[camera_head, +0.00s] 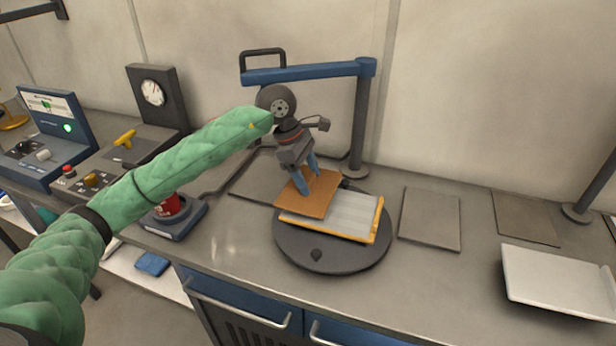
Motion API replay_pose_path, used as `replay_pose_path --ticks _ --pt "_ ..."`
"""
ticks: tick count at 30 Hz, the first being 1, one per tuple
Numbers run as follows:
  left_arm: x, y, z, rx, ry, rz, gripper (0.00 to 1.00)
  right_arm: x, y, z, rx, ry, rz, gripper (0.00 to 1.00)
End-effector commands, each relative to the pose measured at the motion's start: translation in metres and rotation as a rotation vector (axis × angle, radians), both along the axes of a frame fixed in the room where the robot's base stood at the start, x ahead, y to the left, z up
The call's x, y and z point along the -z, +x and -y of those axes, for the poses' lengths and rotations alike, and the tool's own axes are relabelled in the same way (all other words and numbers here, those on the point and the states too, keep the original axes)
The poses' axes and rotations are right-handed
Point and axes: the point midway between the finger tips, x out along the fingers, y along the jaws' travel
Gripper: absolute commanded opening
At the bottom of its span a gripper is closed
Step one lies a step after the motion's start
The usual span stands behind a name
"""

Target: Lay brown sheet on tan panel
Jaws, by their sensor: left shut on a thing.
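The brown sheet (299,203) is a thin orange-brown piece, tilted a little, over the left part of a pale ribbed panel with a yellow-orange edge. My left gripper (309,184) has blue fingers and is shut on the brown sheet from above. The panel (348,212), which looks whitish tan, lies on a round dark turntable (330,255). The sheet covers the panel's left end, and I cannot tell whether the two touch. My right gripper is not in view.
Flat grey plates (430,218) lie to the right, with a white tray (555,280) at the front right. Control boxes (45,135) and a gauge (152,92) stand at the left.

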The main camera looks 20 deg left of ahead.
Motion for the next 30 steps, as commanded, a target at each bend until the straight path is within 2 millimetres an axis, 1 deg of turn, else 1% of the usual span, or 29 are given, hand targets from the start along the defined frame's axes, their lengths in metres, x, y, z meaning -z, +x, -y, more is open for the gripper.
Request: replay_pose_path --ticks 16,21,27,28,30 --pt "0.033 0.0 0.0 -0.001 0.0 -0.001 0.41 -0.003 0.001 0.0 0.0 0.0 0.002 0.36" --pt "0.037 0.0 0.0 -0.001 0.0 0.0 0.41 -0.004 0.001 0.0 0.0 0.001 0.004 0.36" --pt "0.037 0.0 0.0 0.0 0.0 0.0 0.41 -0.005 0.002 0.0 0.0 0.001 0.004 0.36" --pt "0.037 0.0 0.0 0.0 0.0 0.0 0.67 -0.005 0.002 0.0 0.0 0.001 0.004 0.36" --pt "0.037 0.0 0.0 0.0 0.0 0.0 0.8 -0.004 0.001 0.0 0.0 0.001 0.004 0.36"
